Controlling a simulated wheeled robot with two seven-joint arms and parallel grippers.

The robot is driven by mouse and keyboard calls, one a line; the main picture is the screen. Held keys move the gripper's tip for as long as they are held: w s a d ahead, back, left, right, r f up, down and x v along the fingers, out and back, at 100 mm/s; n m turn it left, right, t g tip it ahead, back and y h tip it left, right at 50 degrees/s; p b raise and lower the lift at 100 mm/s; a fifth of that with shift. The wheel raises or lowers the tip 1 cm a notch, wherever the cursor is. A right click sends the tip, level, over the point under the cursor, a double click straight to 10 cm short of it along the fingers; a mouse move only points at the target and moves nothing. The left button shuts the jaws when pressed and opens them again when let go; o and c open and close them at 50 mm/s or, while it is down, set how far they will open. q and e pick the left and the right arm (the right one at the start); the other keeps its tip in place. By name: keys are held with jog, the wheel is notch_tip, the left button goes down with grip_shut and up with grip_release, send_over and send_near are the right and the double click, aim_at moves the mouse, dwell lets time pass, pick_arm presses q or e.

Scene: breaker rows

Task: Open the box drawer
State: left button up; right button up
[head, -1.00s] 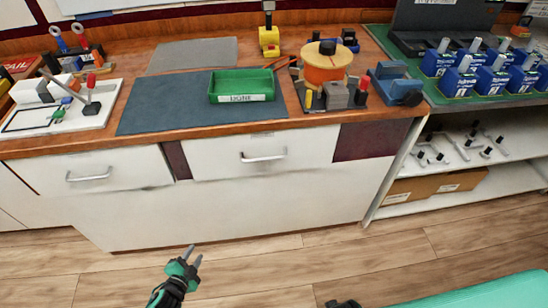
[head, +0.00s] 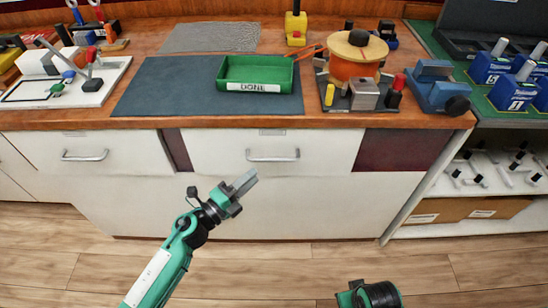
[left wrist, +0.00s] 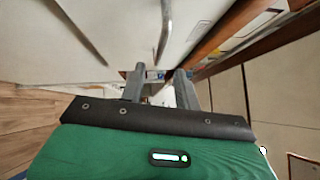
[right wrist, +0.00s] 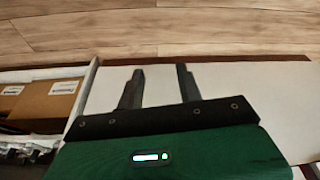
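Two white drawers sit under the counter. The left drawer (head: 120,143) has a metal bar handle (head: 85,155), and the middle drawer (head: 225,148) has a similar handle (head: 273,155). Both look shut; no label shows which is the box drawer. My left gripper (head: 248,182) is below and slightly left of the middle handle, apart from it. In the left wrist view its fingers (left wrist: 160,78) are apart and empty, with a handle bar (left wrist: 163,30) beyond them. My right gripper is low in the head view; the right wrist view shows its fingers (right wrist: 159,78) open and empty.
The counter (head: 150,122) holds a green tray (head: 232,75) marked DONE, an orange spool (head: 355,70) and a blue tool (head: 435,90). A shelf with a cardboard box (head: 468,210) is at the right. Wooden floor (head: 290,265) in front is clear.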

aim_at(273, 159)
pick_arm(q)
jog(key=shift+x, duration=4.65)
pick_arm(e)
jog(key=shift+w+f, duration=0.1)
jog(key=shift+f, duration=0.65)
pick_arm(q)
grip_shut()
